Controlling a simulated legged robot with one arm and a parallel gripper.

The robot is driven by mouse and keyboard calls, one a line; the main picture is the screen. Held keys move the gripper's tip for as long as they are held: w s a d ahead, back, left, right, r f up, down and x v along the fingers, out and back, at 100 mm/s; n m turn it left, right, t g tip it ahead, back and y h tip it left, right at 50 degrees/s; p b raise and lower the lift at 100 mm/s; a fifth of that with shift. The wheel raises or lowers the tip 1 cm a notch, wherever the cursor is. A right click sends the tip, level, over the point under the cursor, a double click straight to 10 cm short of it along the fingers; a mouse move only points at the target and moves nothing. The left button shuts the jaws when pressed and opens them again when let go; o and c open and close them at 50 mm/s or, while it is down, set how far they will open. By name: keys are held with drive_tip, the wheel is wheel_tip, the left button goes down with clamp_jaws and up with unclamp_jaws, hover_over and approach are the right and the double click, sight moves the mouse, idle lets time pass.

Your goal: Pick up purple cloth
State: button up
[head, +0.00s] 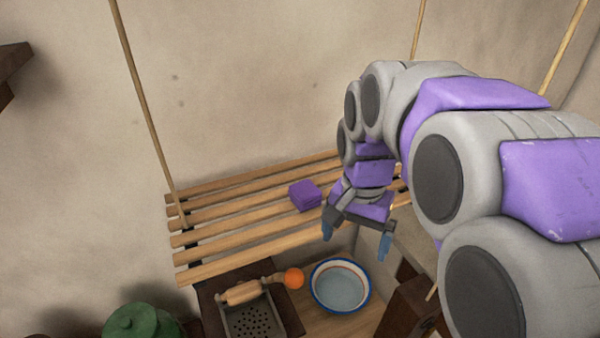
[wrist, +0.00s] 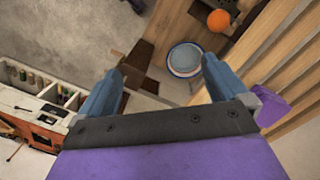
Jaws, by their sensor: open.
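The purple cloth (head: 305,195) is a small folded block lying on the slatted wooden shelf (head: 215,226), near its middle. My gripper (head: 356,240) is to the right of the cloth in the head view, apart from it, with its blue fingers pointing down. In the wrist view my gripper (wrist: 161,85) is open with nothing between its fingers. The cloth (wrist: 270,106) shows there at the right, outside the right finger and partly hidden by it.
Below the shelf are a white bowl with a blue rim (head: 340,286), an orange ball (head: 293,278), a grater (head: 252,318) and a green lidded pot (head: 142,322). Ropes (head: 146,108) hang at the shelf's ends. The shelf left of the cloth is clear.

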drive_tip(key=w+a+r+m+p, duration=0.4)
drive_tip(key=w+r+p, duration=0.2)
drive_tip(key=w+r, duration=0.5)
drive_tip(key=r+m+t+p, duration=0.1)
drive_tip(key=m+p, duration=0.1)
drive_tip(key=p, duration=0.2)
hover_over(305, 187)
wheel_tip(305, 187, down, 12)
drive_tip(key=shift+w+r+b, duration=0.1)
drive_tip(key=shift+r+b, duration=0.05)
drive_tip(key=shift+b, duration=0.4)
drive_tip(key=shift+d+f, duration=0.25)
drive_tip(key=shift+f, duration=0.3)
wheel_tip(305, 187, down, 4)
drive_tip(key=shift+a+r, duration=0.1)
drive_tip(key=shift+r, duration=0.1)
drive_tip(key=shift+f, duration=0.3)
drive_tip(key=shift+a, duration=0.3)
drive_tip(key=shift+d, duration=0.25)
drive_tip(key=c, duration=0.7)
drive_tip(key=shift+a, duration=0.1)
drive_tip(key=shift+c, duration=1.3)
